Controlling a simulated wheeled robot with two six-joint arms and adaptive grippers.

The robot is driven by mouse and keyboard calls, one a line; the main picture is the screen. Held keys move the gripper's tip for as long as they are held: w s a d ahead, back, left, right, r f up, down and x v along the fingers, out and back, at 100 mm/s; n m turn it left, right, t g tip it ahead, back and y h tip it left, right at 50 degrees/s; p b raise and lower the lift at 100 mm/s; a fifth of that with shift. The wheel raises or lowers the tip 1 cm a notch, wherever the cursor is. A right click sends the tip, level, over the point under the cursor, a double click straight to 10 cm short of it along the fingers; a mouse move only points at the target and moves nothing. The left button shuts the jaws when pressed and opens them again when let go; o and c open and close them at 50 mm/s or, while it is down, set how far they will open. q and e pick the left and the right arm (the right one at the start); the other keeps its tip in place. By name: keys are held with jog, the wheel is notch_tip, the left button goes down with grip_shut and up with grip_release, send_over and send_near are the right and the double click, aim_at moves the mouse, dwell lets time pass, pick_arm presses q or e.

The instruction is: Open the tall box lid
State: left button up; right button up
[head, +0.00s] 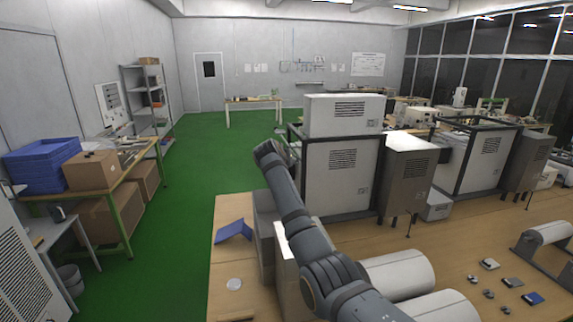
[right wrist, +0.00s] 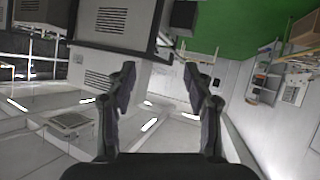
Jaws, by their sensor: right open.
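The tall box (head: 336,178) is a white vented cabinet in a dark frame, standing on the wooden bench in the middle of the head view. A white vented upper section (head: 343,113) sits on top, with no visible gap; I cannot tell whether it is the lid. A vented white body in a dark frame, apparently this box, shows upside down in the right wrist view (right wrist: 116,22). My right arm reaches up from the bottom to the box's left side. My right gripper (right wrist: 165,88) is open and empty, fingers wide apart. My left gripper is not in view.
A grey vented cabinet (head: 409,172) stands just right of the box, with another framed cabinet (head: 480,158) beyond. White cylinders (head: 398,272) and small parts (head: 489,264) lie on the bench (head: 450,240). A blue piece (head: 234,231) lies left of my arm. Green floor (head: 185,215) is open at left.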

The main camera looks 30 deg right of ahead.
dwell(0.4)
jog(key=v, duration=1.2)
jog(key=shift+f, duration=0.1)
